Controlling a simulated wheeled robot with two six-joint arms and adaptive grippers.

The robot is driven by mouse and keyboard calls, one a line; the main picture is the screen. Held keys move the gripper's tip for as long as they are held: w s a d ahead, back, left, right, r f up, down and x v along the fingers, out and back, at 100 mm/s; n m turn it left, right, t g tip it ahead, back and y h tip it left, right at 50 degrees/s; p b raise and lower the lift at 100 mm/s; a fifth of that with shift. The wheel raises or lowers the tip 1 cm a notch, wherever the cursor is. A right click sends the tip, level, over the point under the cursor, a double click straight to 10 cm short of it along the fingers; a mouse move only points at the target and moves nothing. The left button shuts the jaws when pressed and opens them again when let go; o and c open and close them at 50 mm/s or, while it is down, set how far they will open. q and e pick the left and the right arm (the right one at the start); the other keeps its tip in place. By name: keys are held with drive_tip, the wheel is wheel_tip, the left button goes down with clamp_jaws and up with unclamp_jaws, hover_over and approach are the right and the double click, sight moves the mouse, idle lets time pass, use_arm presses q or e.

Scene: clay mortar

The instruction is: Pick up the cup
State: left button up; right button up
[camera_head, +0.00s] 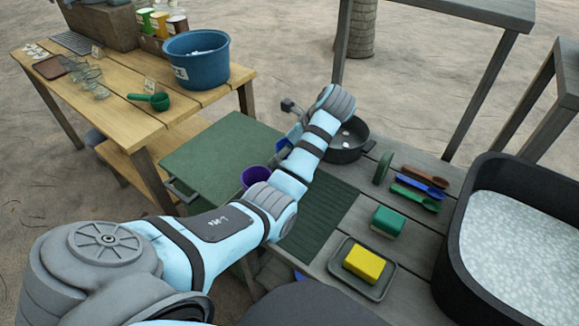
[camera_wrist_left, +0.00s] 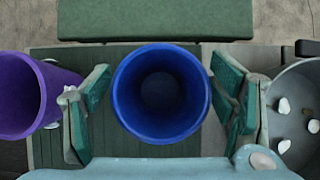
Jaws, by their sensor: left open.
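A blue cup (camera_wrist_left: 160,92) stands between the two fingers of my left gripper (camera_wrist_left: 162,108) in the left wrist view, its empty inside seen from above. The fingers are open, one on each side, and apart from its rim. In the head view the blue cup (camera_head: 283,148) is mostly hidden behind my left arm. A purple cup (camera_wrist_left: 32,95) stands to the left, close to the left finger; it also shows in the head view (camera_head: 256,178). My right gripper is not in view.
A dark pot (camera_wrist_left: 297,112) with white pebbles is close to the right finger. A green-topped surface (camera_head: 225,155) lies left of the cups. A yellow sponge (camera_head: 364,264), a green block (camera_head: 387,221), spoons (camera_head: 418,187) and a black basin (camera_head: 447,262) stand to the right.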

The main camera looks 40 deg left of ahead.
use_arm(q)
drive_tip(key=shift+x, duration=1.05)
drive_tip(key=shift+f, duration=0.15)
drive_tip(key=c, duration=1.2)
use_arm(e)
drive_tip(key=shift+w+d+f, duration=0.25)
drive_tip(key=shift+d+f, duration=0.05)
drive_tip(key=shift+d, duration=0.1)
use_arm(q)
drive_tip(key=shift+r, duration=0.25)
